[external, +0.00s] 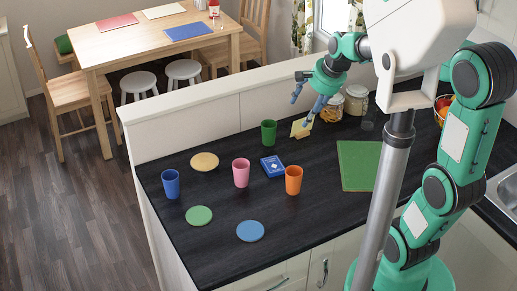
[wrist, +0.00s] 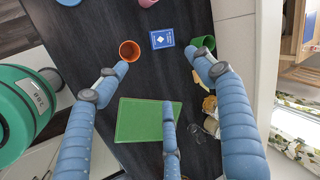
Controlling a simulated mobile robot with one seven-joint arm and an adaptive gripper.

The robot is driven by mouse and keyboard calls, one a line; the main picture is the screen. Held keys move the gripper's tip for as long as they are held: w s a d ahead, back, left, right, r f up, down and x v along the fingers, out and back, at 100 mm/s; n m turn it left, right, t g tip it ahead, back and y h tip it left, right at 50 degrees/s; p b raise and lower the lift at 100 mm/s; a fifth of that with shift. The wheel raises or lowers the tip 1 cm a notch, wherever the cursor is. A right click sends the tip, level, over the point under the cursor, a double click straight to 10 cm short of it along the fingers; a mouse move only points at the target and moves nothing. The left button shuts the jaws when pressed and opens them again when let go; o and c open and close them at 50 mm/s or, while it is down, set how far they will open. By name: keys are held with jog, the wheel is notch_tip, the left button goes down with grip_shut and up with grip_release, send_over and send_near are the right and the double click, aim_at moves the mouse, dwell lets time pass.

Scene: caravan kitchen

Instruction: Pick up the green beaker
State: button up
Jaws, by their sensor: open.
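The green beaker (external: 268,133) stands upright on the dark counter, close to the low wall behind it. In the wrist view the green beaker (wrist: 205,42) shows near the tip of the right finger, which overlaps part of it. My gripper (external: 308,98) is in the air above the counter, to the right of and higher than the beaker. Its blue fingers are spread and empty; they also show in the wrist view (wrist: 159,72). I cannot tell the exact gap between finger and beaker.
A yellow card holder (external: 301,128) and glass jars (external: 356,100) are to the right. A green board (external: 358,165) lies flat. Coloured discs lie at the left.

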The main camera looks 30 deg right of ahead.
jog(key=w+d+f+m+p, duration=0.2)
jog(key=w+f+m, duration=0.2)
jog(key=w, duration=0.4)
jog(key=w+d+f+m+p, duration=0.2)
jog(key=w+f+m+p, duration=0.1)
jog(key=w+f+m, duration=0.2)
jog(key=w+d+f+m+y+p, duration=0.1)
jog(key=w+f+m+p, duration=0.2)
jog(key=w+m, duration=0.4)
jog(key=w+f, duration=0.1)
jog(key=w, duration=0.3)
jog(key=shift+d+f+m+g, duration=0.3)
jog(key=shift+d+m+g, duration=0.1)
jog(key=shift+w+f, duration=0.1)
send_near(269, 126)
jog(key=shift+s+a+f+b, duration=0.25)
jog(key=shift+a+f+b, duration=0.2)
jog(key=shift+a+f, duration=0.8)
jog(key=shift+f, duration=0.1)
jog(key=shift+b+x, duration=0.5)
jog(key=shift+x, duration=2.05)
